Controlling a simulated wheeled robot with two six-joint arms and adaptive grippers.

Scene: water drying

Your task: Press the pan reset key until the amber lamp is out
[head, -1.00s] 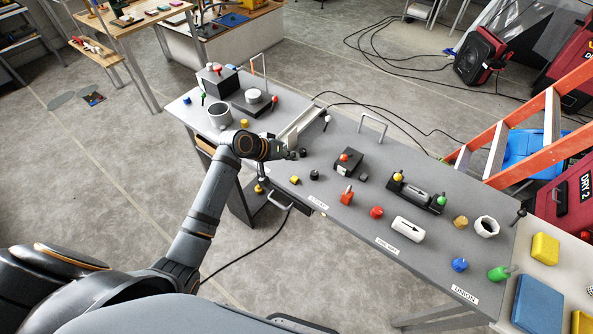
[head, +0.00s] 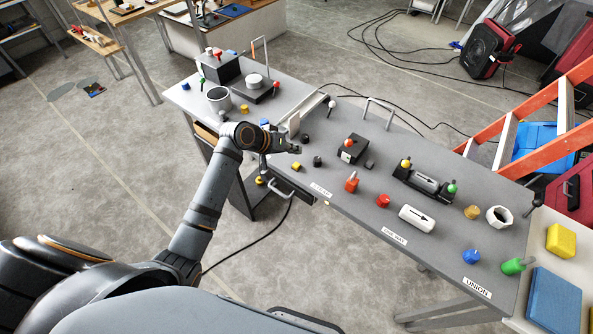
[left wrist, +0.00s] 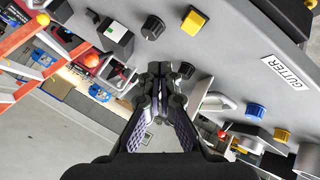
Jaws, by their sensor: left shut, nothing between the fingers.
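My left gripper (head: 298,149) is shut and empty above the left part of the grey bench (head: 390,207). In the left wrist view its closed fingertips (left wrist: 163,70) show over the bench top. A yellow square key (head: 296,166) sits just in front of the gripper, near the bench's front edge; it also shows in the left wrist view (left wrist: 195,21). A black knob (head: 317,161) is right of the key. A small amber spot (head: 326,204) shows at the front edge. No lettering tells which part is the pan reset key or the lamp. My right gripper is out of view.
A red-topped fitting (head: 352,182), a white arrow block (head: 417,217) and several coloured knobs lie further right. A grey cup (head: 219,100) stands left. A GUTTER label (left wrist: 290,72) is on the bench.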

